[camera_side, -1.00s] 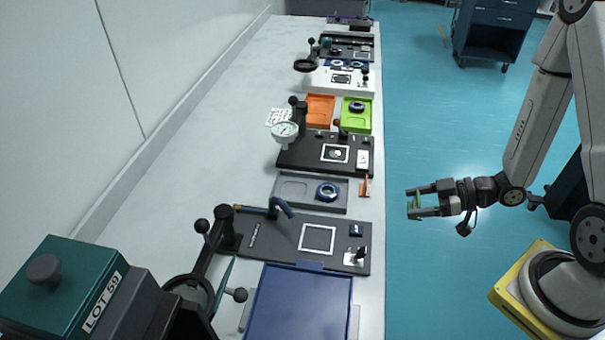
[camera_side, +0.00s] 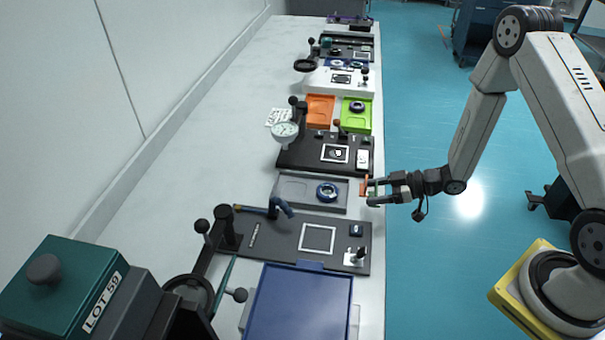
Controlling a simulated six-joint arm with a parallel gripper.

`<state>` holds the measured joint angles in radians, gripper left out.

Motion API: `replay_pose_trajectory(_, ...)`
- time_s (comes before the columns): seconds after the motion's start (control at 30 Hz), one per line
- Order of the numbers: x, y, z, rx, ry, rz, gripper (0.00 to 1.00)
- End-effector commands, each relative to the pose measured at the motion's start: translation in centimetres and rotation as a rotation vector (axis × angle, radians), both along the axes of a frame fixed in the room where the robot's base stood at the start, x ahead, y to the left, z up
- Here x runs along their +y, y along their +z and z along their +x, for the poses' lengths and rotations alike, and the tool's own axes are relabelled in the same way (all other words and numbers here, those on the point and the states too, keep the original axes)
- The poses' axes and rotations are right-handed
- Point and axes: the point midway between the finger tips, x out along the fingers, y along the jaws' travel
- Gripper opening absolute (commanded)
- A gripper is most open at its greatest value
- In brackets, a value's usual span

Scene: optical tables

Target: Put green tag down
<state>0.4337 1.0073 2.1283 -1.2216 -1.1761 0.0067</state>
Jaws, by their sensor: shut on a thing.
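My gripper (camera_side: 374,192) is shut on the small green tag (camera_side: 372,194), which shows only as a thin sliver between the fingers. The gripper reaches in from the right, with its fingertips over the right edge of the long pale table (camera_side: 235,150). A small orange piece (camera_side: 364,186) stands at that edge, right beside the fingertips and partly hidden by them. I cannot tell whether the green tag touches the table or the orange piece.
A grey tray (camera_side: 296,193) with a blue ring (camera_side: 327,192) lies left of the gripper. Black fixture plates (camera_side: 283,247) (camera_side: 300,160) lie in front and behind. A dark blue tray (camera_side: 300,305) is nearest. Open floor (camera_side: 440,270) lies to the right.

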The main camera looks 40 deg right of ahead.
Motion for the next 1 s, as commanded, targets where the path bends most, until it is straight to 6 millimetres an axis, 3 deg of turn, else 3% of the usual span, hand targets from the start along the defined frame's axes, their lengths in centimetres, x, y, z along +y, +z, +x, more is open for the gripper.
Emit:
replay_pose_trajectory(0.2, 0.0, -1.7, 1.4, 0.000, 0.000, 0.000, 0.17)
replay_pose_trajectory(0.63, -0.1, -2.5, 2.1, 0.000, 0.000, 0.000, 0.17)
replay_pose_trajectory(1.0, -0.1, -5.6, 2.7, 0.001, 0.000, 0.000, 0.17)
